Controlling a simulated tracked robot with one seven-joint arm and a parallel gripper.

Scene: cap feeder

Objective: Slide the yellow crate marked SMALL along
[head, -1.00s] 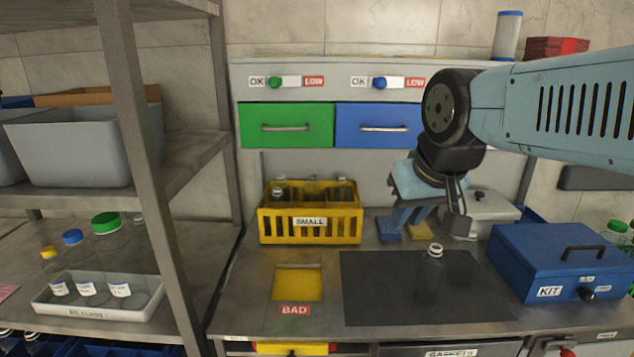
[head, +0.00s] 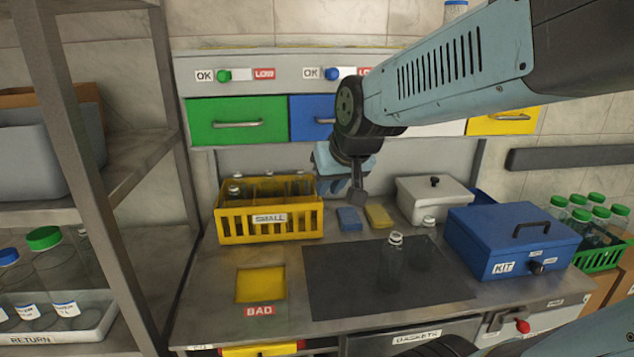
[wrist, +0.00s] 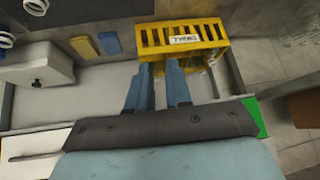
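The yellow crate marked SMALL (head: 268,230) stands upright at the back left of the bench in the head view, with several clear bottles in it. In the wrist view the crate (wrist: 180,50) lies beyond my fingertips, its label upside down. My gripper (head: 345,188) is behind and to the right of the crate in the head view, partly hidden by my arm. In the wrist view my gripper (wrist: 160,68) has its two blue fingers apart, with nothing seen between them. The fingertips overlap the crate's near edge there; I cannot tell whether they touch it.
Blue (head: 349,219) and yellow (head: 378,216) sponges lie right of the crate. A lidded grey box (head: 433,198) and a blue KIT box (head: 515,240) stand farther right. A yellow BAD square (head: 261,284) lies in front of the crate.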

